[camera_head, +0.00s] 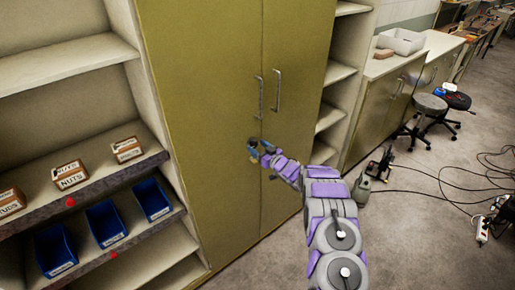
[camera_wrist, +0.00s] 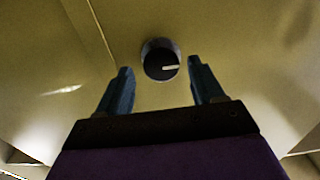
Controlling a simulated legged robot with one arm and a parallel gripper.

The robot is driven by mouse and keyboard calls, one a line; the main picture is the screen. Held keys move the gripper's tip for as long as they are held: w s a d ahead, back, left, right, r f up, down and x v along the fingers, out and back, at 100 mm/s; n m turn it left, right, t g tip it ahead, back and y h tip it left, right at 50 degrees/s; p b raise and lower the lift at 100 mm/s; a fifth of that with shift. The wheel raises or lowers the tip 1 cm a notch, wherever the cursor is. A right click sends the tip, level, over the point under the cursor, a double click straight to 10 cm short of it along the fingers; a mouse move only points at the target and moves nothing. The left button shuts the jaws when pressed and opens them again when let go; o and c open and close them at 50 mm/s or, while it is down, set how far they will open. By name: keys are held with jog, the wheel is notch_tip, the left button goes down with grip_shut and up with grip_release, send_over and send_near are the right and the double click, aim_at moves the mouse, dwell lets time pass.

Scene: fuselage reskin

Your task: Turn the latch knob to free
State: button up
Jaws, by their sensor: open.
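The latch knob (camera_wrist: 160,63) shows in the wrist view as a round black face in a grey metal ring. A white mark on it runs from near its middle toward the right, roughly level. My gripper (camera_wrist: 159,68) is open, with its two blue-grey fingers to the left and right of the knob in the picture. I see gaps between both fingers and the knob; whether the tips reach its depth I cannot tell. In the head view my gripper (camera_head: 257,150) is at the olive cabinet door (camera_head: 215,110), below the handles, and the knob is not clearly visible there.
Two metal door handles (camera_head: 277,90) stand out above my gripper. Open shelves with nut boxes (camera_head: 70,175) and blue bins (camera_head: 105,222) are at left. A counter (camera_head: 383,62) and stools (camera_head: 430,105) are at right. Cables (camera_head: 440,180) lie on the floor.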

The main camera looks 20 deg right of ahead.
jog(key=shift+w+a, duration=0.15)
jog(key=shift+w, duration=0.15)
jog(key=c, duration=1)
